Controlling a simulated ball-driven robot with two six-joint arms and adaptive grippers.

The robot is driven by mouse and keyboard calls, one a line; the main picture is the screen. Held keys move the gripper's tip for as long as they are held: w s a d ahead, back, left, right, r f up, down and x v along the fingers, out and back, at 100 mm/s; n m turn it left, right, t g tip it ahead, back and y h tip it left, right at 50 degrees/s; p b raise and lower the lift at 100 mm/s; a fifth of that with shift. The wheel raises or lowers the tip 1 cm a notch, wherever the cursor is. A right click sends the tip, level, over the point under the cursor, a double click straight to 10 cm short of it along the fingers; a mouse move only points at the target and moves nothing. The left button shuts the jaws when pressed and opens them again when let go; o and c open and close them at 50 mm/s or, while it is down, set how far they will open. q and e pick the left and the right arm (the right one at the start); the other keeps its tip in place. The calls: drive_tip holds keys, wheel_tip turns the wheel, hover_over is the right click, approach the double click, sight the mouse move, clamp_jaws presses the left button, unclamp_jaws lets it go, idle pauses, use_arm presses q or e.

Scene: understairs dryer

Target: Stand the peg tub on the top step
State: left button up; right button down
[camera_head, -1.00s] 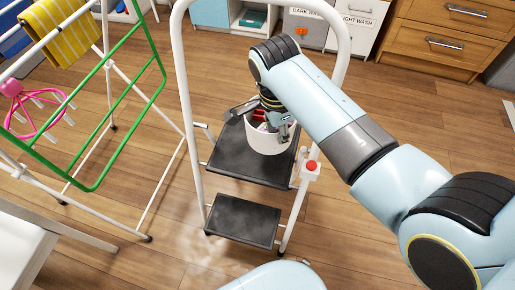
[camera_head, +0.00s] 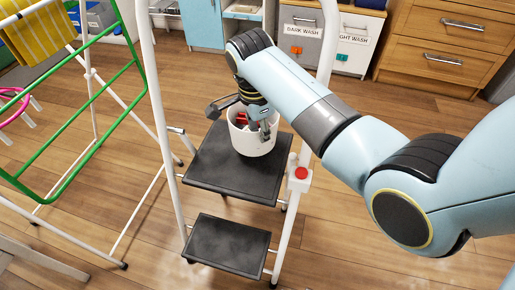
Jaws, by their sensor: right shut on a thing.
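The white peg tub (camera_head: 252,142) is upright at the top step (camera_head: 235,180) of the step stool, toward its back right. Red pieces show inside the tub. I cannot tell whether its base touches the step. My right gripper (camera_head: 262,128) reaches down from above and is shut on the tub's rim, with one finger in front of the near wall. Part of the gripper is hidden by my own arm. My left gripper is not in view.
The stool's white hoop frame (camera_head: 160,110) rises around the top step, with a red-buttoned box (camera_head: 300,173) on its right side. A lower step (camera_head: 228,245) is empty. A green and white drying rack (camera_head: 95,100) stands left. Laundry bins (camera_head: 300,40) and wooden drawers (camera_head: 445,45) stand behind.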

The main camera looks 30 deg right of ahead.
sight(262, 149)
wheel_tip(262, 149, down, 4)
drive_tip(key=shift+f+b, duration=0.1)
drive_tip(key=shift+b, duration=0.65)
drive_tip(key=shift+f, duration=0.2)
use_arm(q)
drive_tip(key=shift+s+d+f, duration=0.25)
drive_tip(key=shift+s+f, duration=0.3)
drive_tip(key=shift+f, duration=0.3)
use_arm(e)
drive_tip(key=shift+r, duration=0.15)
drive_tip(key=shift+f, duration=0.25)
drive_tip(key=c, duration=1.5)
unclamp_jaws()
drive_tip(key=shift+o, duration=0.2)
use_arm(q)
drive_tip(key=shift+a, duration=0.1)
use_arm(e)
drive_tip(key=shift+r, duration=0.1)
